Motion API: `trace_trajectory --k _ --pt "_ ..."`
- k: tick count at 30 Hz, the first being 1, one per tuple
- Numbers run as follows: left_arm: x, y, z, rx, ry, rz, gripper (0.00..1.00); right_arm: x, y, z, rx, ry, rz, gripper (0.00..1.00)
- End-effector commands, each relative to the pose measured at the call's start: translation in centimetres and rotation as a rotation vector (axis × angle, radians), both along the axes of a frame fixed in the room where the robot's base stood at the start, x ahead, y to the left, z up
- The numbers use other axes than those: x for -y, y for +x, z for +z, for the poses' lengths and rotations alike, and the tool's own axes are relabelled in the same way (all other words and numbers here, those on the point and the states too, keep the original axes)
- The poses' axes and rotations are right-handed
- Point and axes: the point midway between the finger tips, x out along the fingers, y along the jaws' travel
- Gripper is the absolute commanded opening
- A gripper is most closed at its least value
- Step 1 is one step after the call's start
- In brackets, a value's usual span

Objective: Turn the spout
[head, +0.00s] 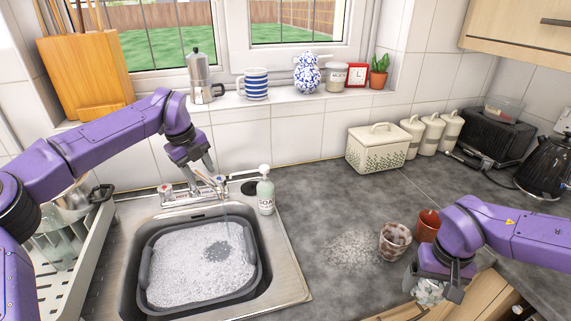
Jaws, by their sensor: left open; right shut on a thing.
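The tap (182,193) stands at the back rim of the sink, with its spout pointing over the basin and a thin stream appearing to fall from it. My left gripper (205,172) is open just above and beside the spout, coming from the back left; I cannot tell whether it touches. The spout is partly hidden by the gripper.
A grey tub (259,273) of foamy water fills the sink (286,270). A soap bottle (265,192) stands right of the tap. A patterned cup (394,241) and a red-brown cup (427,226) stand near my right gripper.

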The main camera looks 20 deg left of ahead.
Motion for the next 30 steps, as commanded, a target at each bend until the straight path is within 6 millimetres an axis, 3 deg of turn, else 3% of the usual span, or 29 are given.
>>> trace_trajectory --k 5,12,14,17,26,30 --pt "0.1 0.7 -1.9 -0.006 0.003 0.001 0.51 -0.1 0.4 0.2 -0.005 0.000 0.000 0.42" --pt "0.0 0.7 -2.1 -0.005 0.003 0.003 0.51 -0.2 0.5 0.1 -0.005 0.000 0.003 0.42" --pt "0.0 0.7 -2.1 -0.005 0.003 0.003 0.34 -0.1 0.5 0.1 -0.005 0.000 0.002 0.42" --pt "0.1 0.8 -2.0 -0.005 0.003 0.001 0.02 0.0 0.5 0.1 -0.005 0.000 0.000 0.42" --pt "0.1 0.7 -2.1 -0.007 0.002 -0.004 0.00 0.0 0.5 0.1 -0.005 0.000 0.000 0.42" --pt "-0.7 -0.4 -2.0 -0.006 0.003 -0.104 0.00 0.0 0.5 0.2 -0.004 0.000 0.000 0.42"
